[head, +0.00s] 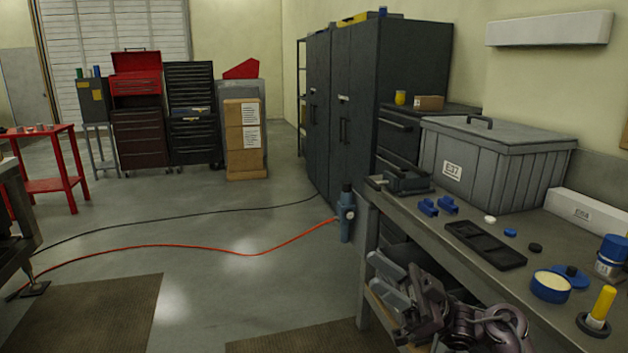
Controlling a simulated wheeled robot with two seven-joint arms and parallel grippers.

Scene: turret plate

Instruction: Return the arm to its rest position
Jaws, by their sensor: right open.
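My right gripper (388,283) is in the lower right of the head view, in front of the near side of the workbench (405,208). Its two grey fingers point left and stand apart, with nothing seen between them. It is below the level of the bench top and apart from the things on it. My right arm's dark links are folded behind it at the bottom edge of the picture. My left arm and left gripper are not in view.
The bench holds a black tray (485,245), blue blocks (438,206), a grey lidded bin (492,165), a blue tub (550,286) and a yellow-handled tool (600,308). An orange hose (200,250) crosses the floor. The floor left of the bench is mostly clear.

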